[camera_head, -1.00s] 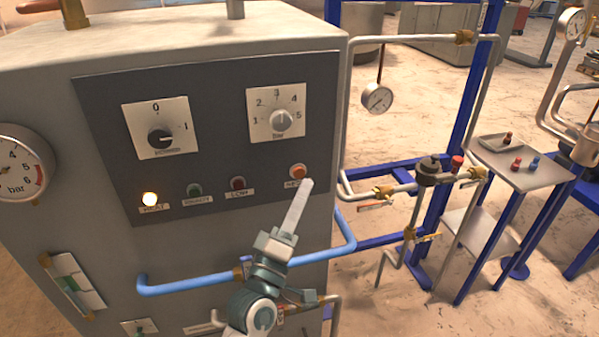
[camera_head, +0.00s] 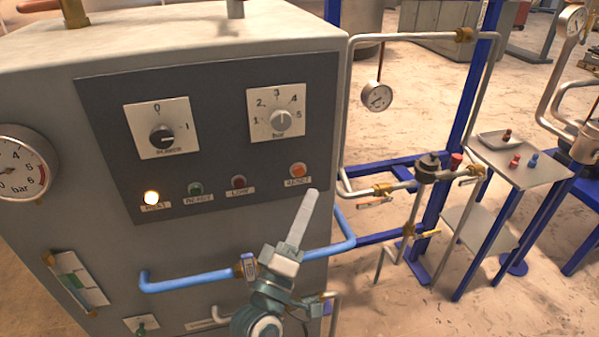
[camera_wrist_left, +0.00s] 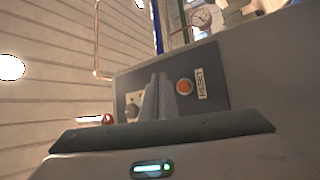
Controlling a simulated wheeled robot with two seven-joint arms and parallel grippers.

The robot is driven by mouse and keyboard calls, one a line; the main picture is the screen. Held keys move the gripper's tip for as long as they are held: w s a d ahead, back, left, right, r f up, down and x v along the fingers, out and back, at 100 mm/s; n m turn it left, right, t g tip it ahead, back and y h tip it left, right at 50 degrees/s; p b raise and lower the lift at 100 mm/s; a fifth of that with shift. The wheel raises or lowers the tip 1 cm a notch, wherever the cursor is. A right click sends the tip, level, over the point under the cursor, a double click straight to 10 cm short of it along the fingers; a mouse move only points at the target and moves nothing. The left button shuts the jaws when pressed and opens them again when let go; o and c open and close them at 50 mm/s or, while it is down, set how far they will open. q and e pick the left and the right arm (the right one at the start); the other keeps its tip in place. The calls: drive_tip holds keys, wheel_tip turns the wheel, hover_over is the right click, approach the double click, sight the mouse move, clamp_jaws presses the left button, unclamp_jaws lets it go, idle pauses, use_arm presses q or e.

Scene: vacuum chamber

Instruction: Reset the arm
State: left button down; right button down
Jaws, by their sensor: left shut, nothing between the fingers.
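My left gripper (camera_head: 312,194) is shut and empty in the head view. Its fingers point up at the lower right of the dark control panel (camera_head: 220,110), a little below the orange RESET button (camera_head: 297,170), and look apart from it. In the left wrist view the shut fingers (camera_wrist_left: 160,82) stand just left of the RESET button (camera_wrist_left: 184,86) and its label. My left arm (camera_head: 265,300) comes up from the bottom of the head view. My right gripper does not show.
A blue pipe (camera_head: 200,283) crosses the cabinet front behind my left arm. The lit HEAT lamp (camera_head: 152,198) glows; the power knob (camera_head: 162,136) and bar knob (camera_head: 279,120) sit above. Right of the cabinet are pipework with a valve (camera_head: 427,172) and a small table (camera_head: 545,178).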

use_arm(q)
drive_tip(key=s+a+f+m+g+y, duration=0.1)
drive_tip(key=s+a+f+m+g, duration=0.2)
drive_tip(key=f, duration=0.5)
drive_tip(key=s+a+f+m+g+y, duration=0.1)
drive_tip(key=s+a+f+m+g, duration=0.2)
drive_tip(key=f, duration=0.5)
drive_tip(key=s+a+f+m+g+y, duration=0.1)
drive_tip(key=s+f+m+g, duration=0.1)
drive_tip(key=s+f+g, duration=0.45)
drive_tip(key=s+a+f+m+g+y, duration=0.2)
drive_tip(key=s+a+f+g+y, duration=0.1)
drive_tip(key=s+a+f, duration=0.45)
drive_tip(key=s+a+f+m+g+y, duration=0.2)
drive_tip(key=s+a+f, duration=0.2)
drive_tip(key=s+a, duration=0.55)
wheel_tip(320, 180, down, 31)
drive_tip(key=s+d+g+b, duration=0.2)
drive_tip(key=s, duration=0.1)
drive_tip(key=s+a+f+b, duration=0.2)
drive_tip(key=s+a+f, duration=0.1)
drive_tip(key=s+f, duration=1.5)
drive_tip(key=shift+f+g+y, duration=0.3)
drive_tip(key=shift+f+g, duration=0.15)
drive_tip(key=shift+f, duration=0.15)
